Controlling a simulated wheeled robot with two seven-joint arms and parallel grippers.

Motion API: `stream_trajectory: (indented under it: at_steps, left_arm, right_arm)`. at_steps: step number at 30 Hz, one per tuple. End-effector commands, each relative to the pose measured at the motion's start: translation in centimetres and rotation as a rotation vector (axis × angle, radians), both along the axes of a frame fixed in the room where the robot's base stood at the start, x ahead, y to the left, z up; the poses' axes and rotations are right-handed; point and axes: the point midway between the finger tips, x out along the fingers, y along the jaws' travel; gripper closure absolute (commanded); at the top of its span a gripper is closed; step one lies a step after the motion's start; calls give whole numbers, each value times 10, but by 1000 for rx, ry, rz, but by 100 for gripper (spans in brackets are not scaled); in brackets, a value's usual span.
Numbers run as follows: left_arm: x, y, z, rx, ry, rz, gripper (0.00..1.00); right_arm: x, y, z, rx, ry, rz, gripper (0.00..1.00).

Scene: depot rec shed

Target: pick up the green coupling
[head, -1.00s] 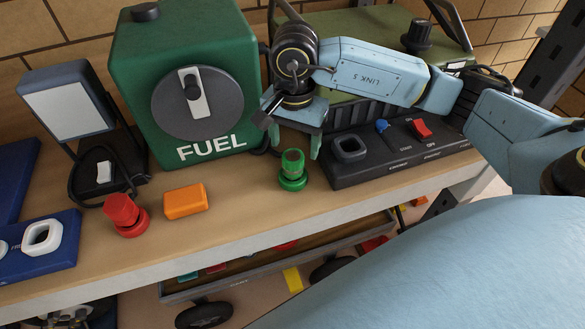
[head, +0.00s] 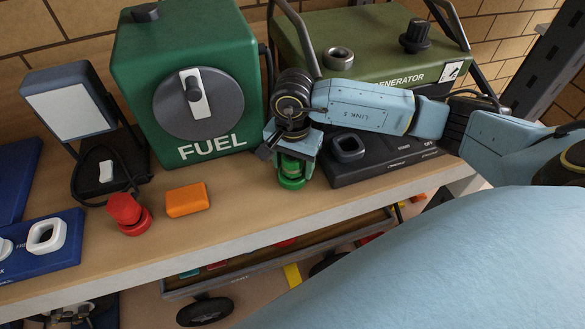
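The green coupling (head: 291,182) stands upright on the bench in front of the green fuel can, in the head view. My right gripper (head: 292,170) points down over it, with its fingers on either side of the coupling's upper part. The gripper hides the coupling's top. I cannot tell whether the fingers press on it or stand slightly apart from it. The coupling's wide base still rests on the bench. My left gripper is out of view.
The fuel can (head: 226,109) stands close behind left, the black switch panel (head: 385,166) close to the right. An orange block (head: 187,200) and a red coupling (head: 128,214) lie further left. The generator (head: 375,50) is behind my arm. The bench's front edge (head: 215,238) is near.

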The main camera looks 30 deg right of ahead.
Motion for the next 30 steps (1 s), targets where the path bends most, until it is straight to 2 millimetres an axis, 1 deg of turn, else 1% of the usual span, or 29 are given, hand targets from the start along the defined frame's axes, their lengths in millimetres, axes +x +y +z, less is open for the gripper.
stream_trajectory:
  at_steps: [1,9,16,19,22,27,30]
  left_arm:
    - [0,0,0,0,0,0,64]
    - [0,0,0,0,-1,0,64]
    - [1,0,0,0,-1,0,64]
    - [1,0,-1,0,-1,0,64]
    - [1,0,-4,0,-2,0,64]
    - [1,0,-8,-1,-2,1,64]
    - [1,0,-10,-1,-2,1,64]
  right_arm:
    - [0,0,0,0,0,0,45]
    - [0,0,1,0,0,-1,81]
    - [0,0,2,0,-1,-1,81]
    - [1,0,11,0,-4,-1,81]
    - [2,-1,28,0,-7,0,81]
    - [2,0,63,0,-7,0,81]
    - [1,0,81,-1,-6,0,81]
